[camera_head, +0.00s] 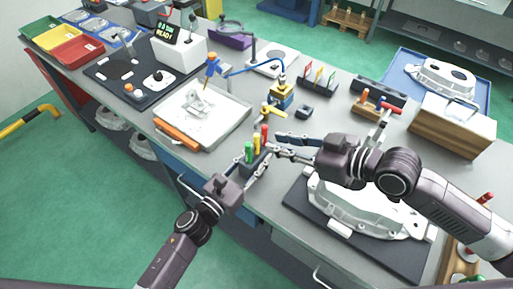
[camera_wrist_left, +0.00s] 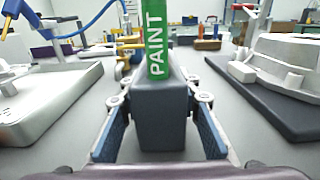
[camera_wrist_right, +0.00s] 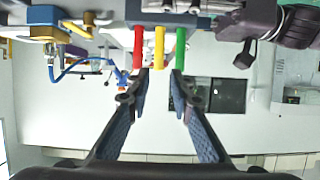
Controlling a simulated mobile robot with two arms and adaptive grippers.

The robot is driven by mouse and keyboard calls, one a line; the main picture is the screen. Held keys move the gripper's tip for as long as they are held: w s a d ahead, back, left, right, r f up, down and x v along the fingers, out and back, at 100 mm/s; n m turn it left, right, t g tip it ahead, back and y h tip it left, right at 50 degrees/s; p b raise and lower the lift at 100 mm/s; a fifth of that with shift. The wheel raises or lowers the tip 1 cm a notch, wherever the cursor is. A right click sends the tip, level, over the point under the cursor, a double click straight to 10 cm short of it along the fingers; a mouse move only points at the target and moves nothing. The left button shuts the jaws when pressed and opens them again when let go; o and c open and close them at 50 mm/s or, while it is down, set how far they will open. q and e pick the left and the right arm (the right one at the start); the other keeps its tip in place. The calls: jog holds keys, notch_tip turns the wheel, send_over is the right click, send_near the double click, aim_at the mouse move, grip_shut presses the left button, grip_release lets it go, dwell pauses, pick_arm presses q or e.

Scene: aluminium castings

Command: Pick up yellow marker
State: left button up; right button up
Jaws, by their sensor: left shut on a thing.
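A dark marker holder (camera_head: 250,168) stands near the table's front edge, with a green marker (camera_head: 248,152), a yellow marker (camera_head: 256,143) and a red marker (camera_head: 264,132) upright in it. My left gripper (camera_head: 256,172) is shut on the holder block; the left wrist view shows its fingers either side of the block (camera_wrist_left: 162,115), below the green PAINT marker (camera_wrist_left: 157,40). My right gripper (camera_wrist_right: 160,78) is open, its fingertips either side of the yellow marker's free end in the right wrist view, where the yellow marker (camera_wrist_right: 159,48) sits between red and green. Contact cannot be told.
A white tray (camera_head: 222,132) with a casting lies left of the holder. A large casting (camera_head: 365,207) on a dark mat lies to the right, under my right arm. A small yellow-and-blue device (camera_head: 281,97) and a marker-like rack (camera_head: 318,80) stand behind.

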aim_at(256, 150)
jog(key=shift+f+x, duration=0.15)
jog(key=shift+x, duration=1.4)
jog(key=shift+f+x, duration=0.15)
jog(key=shift+x, duration=1.4)
jog(key=shift+d, duration=0.2)
grip_shut()
